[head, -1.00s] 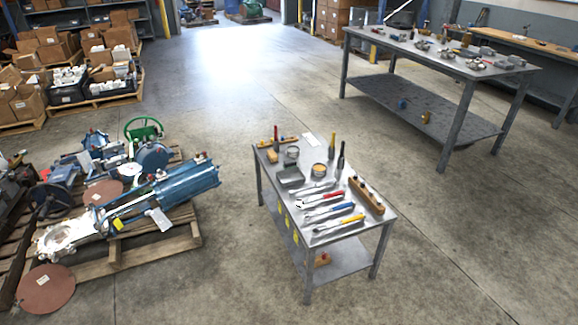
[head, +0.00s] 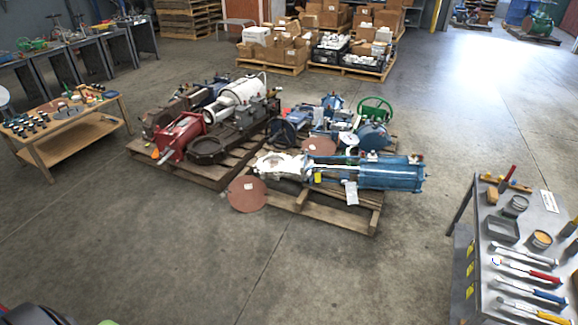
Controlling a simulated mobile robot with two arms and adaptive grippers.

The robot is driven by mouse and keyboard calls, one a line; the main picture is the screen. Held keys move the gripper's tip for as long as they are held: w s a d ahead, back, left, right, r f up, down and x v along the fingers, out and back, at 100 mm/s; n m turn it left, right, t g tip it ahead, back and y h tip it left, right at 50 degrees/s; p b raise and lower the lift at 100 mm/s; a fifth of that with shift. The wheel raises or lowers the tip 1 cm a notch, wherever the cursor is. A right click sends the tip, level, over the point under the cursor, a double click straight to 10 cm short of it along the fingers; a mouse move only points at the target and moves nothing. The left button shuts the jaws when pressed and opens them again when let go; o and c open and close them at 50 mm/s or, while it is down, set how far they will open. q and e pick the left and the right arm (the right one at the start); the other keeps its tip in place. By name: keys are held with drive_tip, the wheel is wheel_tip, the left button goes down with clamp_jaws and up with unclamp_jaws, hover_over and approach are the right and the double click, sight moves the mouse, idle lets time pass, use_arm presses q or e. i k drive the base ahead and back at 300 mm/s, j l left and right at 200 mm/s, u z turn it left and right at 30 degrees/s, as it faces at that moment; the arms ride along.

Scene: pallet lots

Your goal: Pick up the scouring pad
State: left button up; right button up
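I cannot make out a scouring pad for certain. A flat round reddish-brown disc (head: 247,194) is at the front left corner of the middle pallet, partly over the floor. A second brown disc (head: 319,146) lies among the parts on that pallet. Either could be a pad, but I cannot tell. Neither of my grippers shows in the head view.
A pallet (head: 335,213) carries blue machinery (head: 390,172); another pallet (head: 215,176) stands left of it. A metal tool table (head: 487,210) is at right, a wooden table (head: 75,144) at left. Open floor (head: 170,250) lies in front.

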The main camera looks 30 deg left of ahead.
sight(505, 213)
drive_tip(key=i+z, duration=0.1)
drive_tip(key=z, duration=0.35)
drive_tip(key=i+j+z, duration=0.35)
drive_tip(key=i, duration=0.2)
drive_tip(key=i+j+z, duration=0.4)
drive_tip(key=i+j, duration=0.15)
